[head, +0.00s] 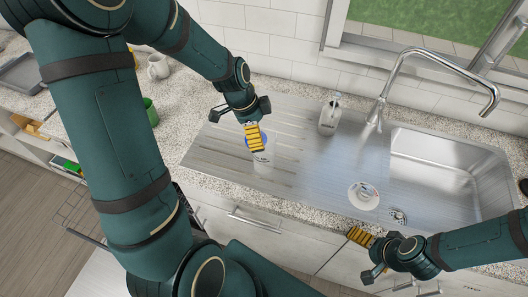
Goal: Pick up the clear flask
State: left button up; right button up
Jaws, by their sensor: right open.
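A pale, see-through bottle with a narrow top (329,117) stands upright at the back of the steel drainboard, left of the tap. It looks most like the clear flask. My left gripper (255,138) points down over the drainboard, left of the bottle and apart from it. A small pale container (263,161) with some blue shows just below its yellow fingers. I cannot tell whether they touch, or how far the fingers are apart. My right gripper (360,238) is open at the counter's front edge, well in front of the bottle.
A round white item (363,196) lies on the steel between the bottle and my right gripper. The tap (378,105) and sink basin (430,170) are to the right. A green container (150,112) and a white mug (158,67) stand on the left counter.

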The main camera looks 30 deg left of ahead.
aim_at(264, 138)
pick_arm(q)
jog(key=x, duration=0.4)
jog(key=shift+w, duration=0.3)
jog(key=shift+c, duration=0.3)
jog(key=c, duration=1.2)
